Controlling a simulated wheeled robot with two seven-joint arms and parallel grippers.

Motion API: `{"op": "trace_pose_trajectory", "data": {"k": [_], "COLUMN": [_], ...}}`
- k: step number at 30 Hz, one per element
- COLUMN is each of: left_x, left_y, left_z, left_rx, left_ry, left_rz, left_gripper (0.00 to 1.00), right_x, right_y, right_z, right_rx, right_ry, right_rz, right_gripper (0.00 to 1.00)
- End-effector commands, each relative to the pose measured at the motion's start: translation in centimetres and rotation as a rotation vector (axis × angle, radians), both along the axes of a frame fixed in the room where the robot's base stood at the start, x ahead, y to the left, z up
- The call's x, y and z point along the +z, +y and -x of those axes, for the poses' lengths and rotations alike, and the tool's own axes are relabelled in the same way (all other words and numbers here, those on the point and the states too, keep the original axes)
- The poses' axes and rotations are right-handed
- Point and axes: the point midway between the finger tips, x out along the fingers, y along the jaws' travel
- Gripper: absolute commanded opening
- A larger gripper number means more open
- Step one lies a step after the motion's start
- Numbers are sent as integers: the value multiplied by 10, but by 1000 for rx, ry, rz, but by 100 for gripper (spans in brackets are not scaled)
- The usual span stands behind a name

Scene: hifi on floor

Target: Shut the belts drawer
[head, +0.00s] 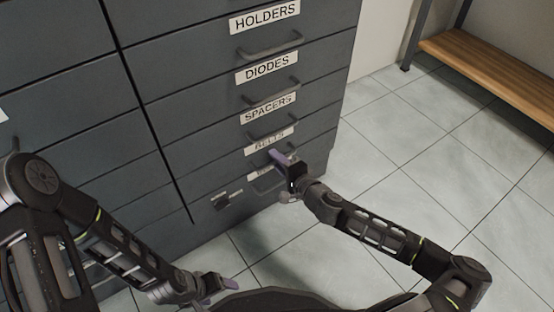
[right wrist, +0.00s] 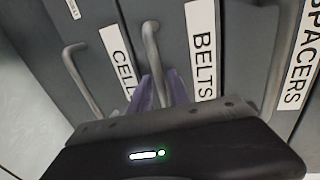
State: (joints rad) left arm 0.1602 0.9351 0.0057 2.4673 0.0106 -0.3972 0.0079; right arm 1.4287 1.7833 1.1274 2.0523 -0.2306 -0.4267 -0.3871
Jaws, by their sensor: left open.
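The belts drawer (head: 222,166) is in the lower part of a dark grey cabinet, under the spacers drawer. Its BELTS label (right wrist: 204,50) and curved handle (right wrist: 150,40) show clearly in the right wrist view. How far the drawer stands out is hard to tell. My right gripper (head: 283,158) is at this drawer's front, partly covering its label and handle. In the right wrist view its purple fingertips (right wrist: 160,90) lie on either side of the handle's near end; whether they grip it is unclear. My left gripper (head: 222,285) is open and empty, low near the floor.
Drawers labelled HOLDERS (head: 265,17), DIODES (head: 266,67) and SPACERS (head: 267,108) are above. A CELL-labelled drawer (right wrist: 117,60) lies below. The tiled floor (head: 450,160) between is clear.

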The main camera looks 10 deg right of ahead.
Motion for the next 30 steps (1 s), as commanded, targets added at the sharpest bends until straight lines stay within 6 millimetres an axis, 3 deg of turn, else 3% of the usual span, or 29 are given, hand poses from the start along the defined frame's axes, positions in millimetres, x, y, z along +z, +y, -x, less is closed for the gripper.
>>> {"op": "trace_pose_trajectory", "data": {"k": [10, 22, 30], "left_x": [4, 22, 23], "left_y": [0, 0, 1], "left_z": [0, 3, 4], "left_rx": [0, -4, -5], "left_ry": [1, 9, 10], "left_rz": [0, 2, 2], "left_gripper": [75, 75, 75], "right_x": [7, 16, 17], "right_y": [-3, -25, -28], "right_z": [7, 61, 71], "right_rx": [2, -1, 1], "right_ry": [-8, 0, -1], "right_rz": [0, -1, -1], "right_gripper": [32, 32, 32]}}
